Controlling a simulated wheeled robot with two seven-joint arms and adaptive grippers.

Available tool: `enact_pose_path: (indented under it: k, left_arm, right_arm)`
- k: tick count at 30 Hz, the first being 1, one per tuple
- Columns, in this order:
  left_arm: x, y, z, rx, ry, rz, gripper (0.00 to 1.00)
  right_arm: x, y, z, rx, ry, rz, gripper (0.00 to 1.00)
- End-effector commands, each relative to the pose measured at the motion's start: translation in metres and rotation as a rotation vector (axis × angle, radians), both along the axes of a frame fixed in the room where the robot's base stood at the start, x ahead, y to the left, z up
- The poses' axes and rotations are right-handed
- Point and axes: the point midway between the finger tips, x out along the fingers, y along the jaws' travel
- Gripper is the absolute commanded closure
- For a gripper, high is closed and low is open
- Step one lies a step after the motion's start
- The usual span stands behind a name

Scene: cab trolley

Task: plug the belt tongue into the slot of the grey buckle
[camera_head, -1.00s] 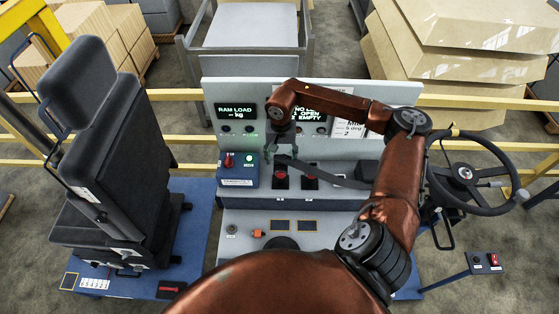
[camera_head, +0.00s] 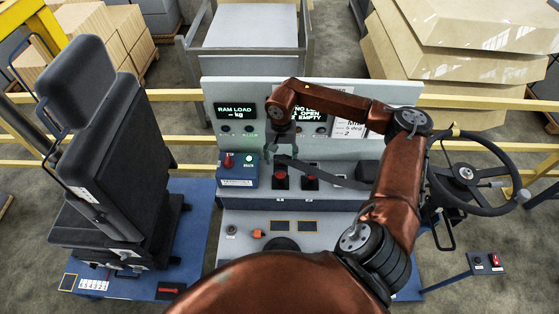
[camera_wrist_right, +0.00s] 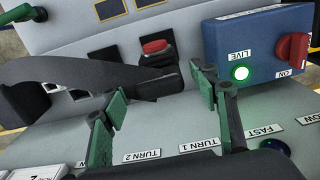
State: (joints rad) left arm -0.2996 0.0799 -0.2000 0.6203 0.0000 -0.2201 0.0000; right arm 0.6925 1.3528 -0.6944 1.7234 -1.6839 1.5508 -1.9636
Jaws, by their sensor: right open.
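My right gripper (camera_head: 281,150) hangs over the grey console in the head view. Its green fingers (camera_wrist_right: 162,94) stand apart in the wrist view, with the dark end of the belt (camera_wrist_right: 85,72) between them, not clamped. The belt also shows in the head view (camera_head: 335,177), running off to the right. A dark buckle with a red button (camera_wrist_right: 155,47) stands just beyond the belt's end; it shows in the head view (camera_head: 281,181) below the gripper. The dark tongue end lies close against this buckle; I cannot tell how deep it sits in the slot. My left gripper is not in view.
A second red-topped buckle (camera_head: 310,183) stands to the right. A blue switch box (camera_head: 237,170) with a red knob and lit green lamp is close on the left. The display panel (camera_head: 345,155) rises behind. A black seat (camera_head: 110,140) and a steering wheel (camera_head: 466,176) flank the console.

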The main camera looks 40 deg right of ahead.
Motion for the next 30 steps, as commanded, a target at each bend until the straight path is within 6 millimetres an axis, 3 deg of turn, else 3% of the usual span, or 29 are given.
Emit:
enact_pose_path:
  k: [3, 27, 30]
  left_arm:
    - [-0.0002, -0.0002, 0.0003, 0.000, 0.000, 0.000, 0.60]
    - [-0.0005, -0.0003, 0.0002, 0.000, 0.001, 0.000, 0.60]
    - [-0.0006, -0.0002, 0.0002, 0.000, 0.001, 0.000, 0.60]
  right_arm:
    - [0.0001, 0.0000, 0.0004, 0.000, 0.000, 0.000, 0.46]
    - [0.0003, 0.0003, 0.0001, 0.001, -0.001, 0.000, 1.00]
    - [0.0003, 0.0004, 0.0004, 0.001, -0.001, 0.000, 1.00]
